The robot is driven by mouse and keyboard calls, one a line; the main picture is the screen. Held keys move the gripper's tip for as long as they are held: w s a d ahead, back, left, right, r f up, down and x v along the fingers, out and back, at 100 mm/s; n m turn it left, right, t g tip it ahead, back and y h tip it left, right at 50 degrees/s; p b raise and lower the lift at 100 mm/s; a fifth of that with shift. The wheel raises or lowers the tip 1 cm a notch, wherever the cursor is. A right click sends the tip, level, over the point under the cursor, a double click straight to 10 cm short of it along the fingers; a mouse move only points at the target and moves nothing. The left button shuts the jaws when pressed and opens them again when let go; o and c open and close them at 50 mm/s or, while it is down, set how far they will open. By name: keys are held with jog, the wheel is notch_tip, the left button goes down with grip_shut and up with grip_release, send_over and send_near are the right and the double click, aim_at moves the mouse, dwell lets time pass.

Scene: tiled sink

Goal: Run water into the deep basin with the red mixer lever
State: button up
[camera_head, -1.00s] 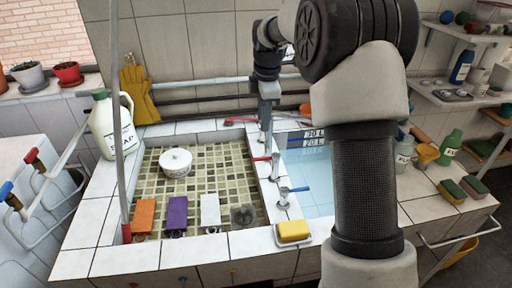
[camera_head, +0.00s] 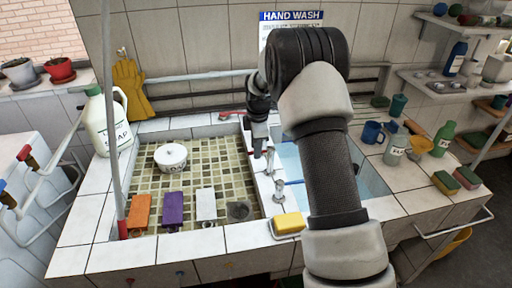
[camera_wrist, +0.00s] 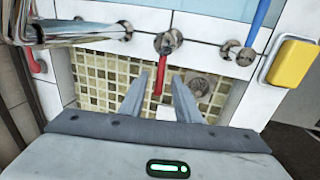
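The red mixer lever (camera_wrist: 161,76) hangs from its chrome valve (camera_wrist: 168,42) on the tiled divider. My gripper (camera_wrist: 159,84) is open, with the lever's lower end between its fingers; I cannot tell whether either finger touches it. In the head view my gripper (camera_head: 260,150) is low over the divider and covers the red lever. A blue lever (camera_wrist: 259,18) sits on the neighbouring valve, and it also shows in the head view (camera_head: 293,183). The deep basin (camera_head: 291,165), with pale blue walls, is partly hidden behind my arm. I see no water stream.
A chrome spout (camera_wrist: 80,32) lies left of the red lever's valve. A yellow sponge (camera_head: 289,222) sits on the front rim. Cups and bottles stand at right.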

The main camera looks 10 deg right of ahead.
jog(key=shift+f, duration=0.1)
grip_shut()
